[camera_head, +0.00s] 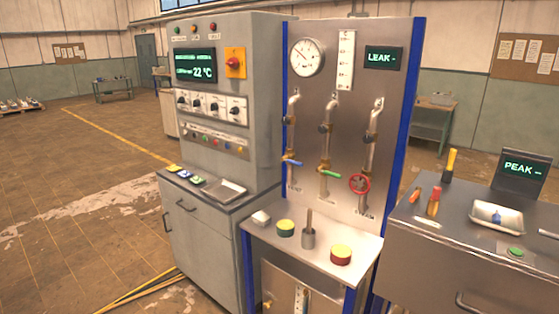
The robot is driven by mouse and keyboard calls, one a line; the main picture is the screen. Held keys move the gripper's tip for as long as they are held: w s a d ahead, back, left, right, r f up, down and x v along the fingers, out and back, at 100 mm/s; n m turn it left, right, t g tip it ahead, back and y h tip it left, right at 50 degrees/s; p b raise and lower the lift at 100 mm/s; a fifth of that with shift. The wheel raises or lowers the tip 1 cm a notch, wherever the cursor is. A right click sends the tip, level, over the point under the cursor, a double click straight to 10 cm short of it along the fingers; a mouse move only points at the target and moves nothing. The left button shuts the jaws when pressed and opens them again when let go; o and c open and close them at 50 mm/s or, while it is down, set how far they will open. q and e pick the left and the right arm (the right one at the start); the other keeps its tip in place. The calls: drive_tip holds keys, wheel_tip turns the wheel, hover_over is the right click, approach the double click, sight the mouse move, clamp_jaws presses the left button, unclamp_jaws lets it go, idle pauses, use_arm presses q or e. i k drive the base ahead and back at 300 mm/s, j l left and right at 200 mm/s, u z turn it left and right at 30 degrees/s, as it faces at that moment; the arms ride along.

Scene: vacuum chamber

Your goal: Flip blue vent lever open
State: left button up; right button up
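The blue lever (292,162) is on the leftmost of three vertical pipes on the steel panel (318,110). Its handle lies roughly crosswise to the pipe, tilting slightly down to the right. A green lever (331,174) is on the middle pipe, and a red handwheel (359,184) is on the right pipe. Labels under the pipes are too small to read. Neither of my grippers is in view.
A shelf below holds a green-yellow cylinder (285,228), a grey holder (308,238) and a red-yellow cylinder (341,254). A grey control cabinet (262,100) stands close left of the panel. A tool cart (440,235) stands right. Open floor (80,220) lies left.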

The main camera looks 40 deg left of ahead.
sight(295, 163)
drive_tip(key=i+j+u, duration=0.3)
drive_tip(key=i+j, duration=0.15)
drive_tip(key=i+j+u, duration=0.25)
drive_tip(key=i, duration=0.3)
drive_tip(key=i+j+u, duration=0.3)
drive_tip(key=i, duration=0.25)
